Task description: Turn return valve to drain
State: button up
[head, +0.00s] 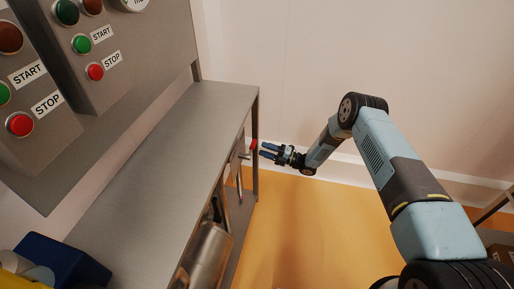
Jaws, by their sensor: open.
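The return valve (240,156) shows as a small metal pipe fitting at the right edge of the steel bench, below its top. A red piece (254,144) sits at its upper right, and seems to be the end of its handle. My gripper (263,151) reaches in from the right with its fingers pointing left at the red piece. The fingers are apart and look empty. The fingertips are very close to the red piece; I cannot tell whether they touch it. The lower part of the valve is partly hidden by the bench edge.
The steel bench (160,150) fills the left, with a leg (256,180) beside the valve. A metal vessel (205,255) stands below its edge. Control boxes with START and STOP buttons (95,72) are above. A dark blue bin (60,262) is lower left. The yellow floor is clear.

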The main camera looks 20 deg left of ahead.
jog(key=v, duration=0.8)
